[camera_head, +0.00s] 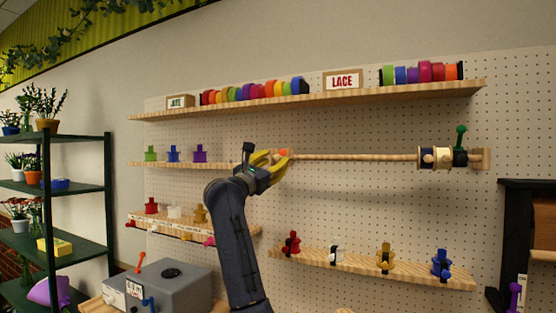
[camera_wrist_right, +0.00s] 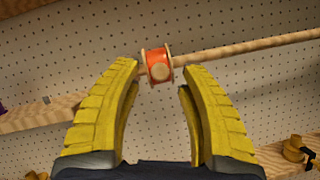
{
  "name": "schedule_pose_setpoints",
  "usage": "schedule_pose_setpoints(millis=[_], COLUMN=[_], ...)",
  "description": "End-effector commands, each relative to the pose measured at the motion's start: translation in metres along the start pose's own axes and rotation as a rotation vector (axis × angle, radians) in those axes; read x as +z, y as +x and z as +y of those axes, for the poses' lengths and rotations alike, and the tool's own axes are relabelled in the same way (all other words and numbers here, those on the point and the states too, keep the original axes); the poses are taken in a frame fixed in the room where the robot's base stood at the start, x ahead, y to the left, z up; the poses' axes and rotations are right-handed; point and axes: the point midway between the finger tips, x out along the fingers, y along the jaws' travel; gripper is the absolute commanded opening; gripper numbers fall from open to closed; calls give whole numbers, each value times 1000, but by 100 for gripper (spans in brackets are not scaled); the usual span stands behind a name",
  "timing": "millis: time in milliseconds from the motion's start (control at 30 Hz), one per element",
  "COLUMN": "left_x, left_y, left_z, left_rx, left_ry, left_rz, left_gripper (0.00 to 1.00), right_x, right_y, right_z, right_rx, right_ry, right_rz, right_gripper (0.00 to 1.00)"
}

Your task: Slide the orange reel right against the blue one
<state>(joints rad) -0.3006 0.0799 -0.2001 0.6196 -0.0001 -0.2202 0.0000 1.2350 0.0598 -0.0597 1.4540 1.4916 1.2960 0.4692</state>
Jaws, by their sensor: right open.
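The orange reel (camera_head: 284,153) is on the left part of a wooden rod (camera_head: 350,156), partly hidden by my right gripper. In the wrist view the orange reel (camera_wrist_right: 159,66) has pale flanges and shows just beyond the fingertips. My right gripper (camera_head: 274,160) is open at the reel, its yellow fingers (camera_wrist_right: 160,80) to either side of it with small gaps showing. My left gripper is not in view.
The rod between the orange reel and the right-end reels is bare. A green peg (camera_head: 461,133) stands up at the right end by the end bracket (camera_head: 480,158). A shelf of ribbon rolls (camera_head: 300,98) runs above, and a shelf with small spools (camera_head: 370,266) lies below.

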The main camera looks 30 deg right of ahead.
Motion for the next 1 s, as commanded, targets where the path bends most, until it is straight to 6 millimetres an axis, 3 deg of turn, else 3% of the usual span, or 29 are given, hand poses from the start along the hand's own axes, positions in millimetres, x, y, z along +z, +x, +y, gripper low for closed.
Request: schedule_pose_setpoints(millis=[300, 700, 1000], left_x=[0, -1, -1], left_y=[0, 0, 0], left_z=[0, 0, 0], left_rx=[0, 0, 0], left_ry=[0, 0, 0], left_rz=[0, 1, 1], left_gripper=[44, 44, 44], right_x=[0, 0, 0], right_y=[22, 24, 24], right_z=[0, 0, 0], right_rx=[0, 0, 0], right_ry=[-1, -1, -1], right_rz=[-1, 0, 0], right_gripper=[42, 41, 6])
